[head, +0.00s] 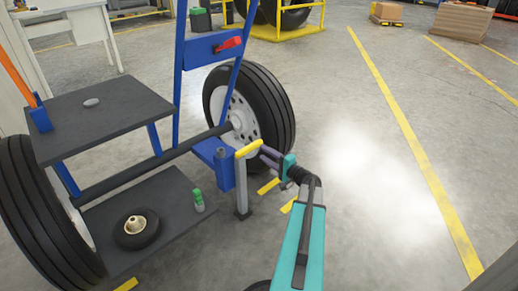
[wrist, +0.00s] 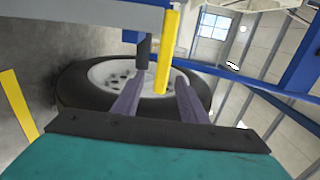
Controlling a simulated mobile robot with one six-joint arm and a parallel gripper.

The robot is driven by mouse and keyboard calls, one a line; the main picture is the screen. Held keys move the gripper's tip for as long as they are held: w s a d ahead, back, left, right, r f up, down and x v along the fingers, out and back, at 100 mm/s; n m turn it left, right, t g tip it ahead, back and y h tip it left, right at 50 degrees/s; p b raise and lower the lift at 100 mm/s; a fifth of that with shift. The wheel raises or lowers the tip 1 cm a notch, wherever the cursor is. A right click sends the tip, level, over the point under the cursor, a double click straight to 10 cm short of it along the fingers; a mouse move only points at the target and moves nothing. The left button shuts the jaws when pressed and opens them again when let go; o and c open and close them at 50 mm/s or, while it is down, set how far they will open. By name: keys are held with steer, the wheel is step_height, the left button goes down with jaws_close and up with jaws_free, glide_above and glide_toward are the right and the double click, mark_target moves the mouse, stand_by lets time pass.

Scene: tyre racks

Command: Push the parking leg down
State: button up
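The parking leg (head: 241,190) is a grey upright post with a small foot, at the right end of the blue cart frame. I cannot tell whether its foot touches the floor. A yellow handle (head: 248,149) sticks out at its top; in the wrist view it is a yellow bar (wrist: 168,48). My gripper (head: 264,155) is just right of the handle, fingers pointing toward it. In the wrist view my gripper (wrist: 157,92) has its two grey fingers apart, with the bar's end showing between them. Whether either finger touches it is unclear.
The cart has a blue block (head: 213,153), a dark upper shelf (head: 105,120), a lower shelf (head: 165,200) and big wheels; the right wheel (head: 270,110) stands close behind my gripper. A green-capped bottle (head: 198,201) is on the lower shelf. The floor to the right is clear.

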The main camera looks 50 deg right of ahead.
steer(key=shift+s+a, duration=0.1)
steer(key=shift+s, duration=1)
steer(key=shift+s, duration=0.1)
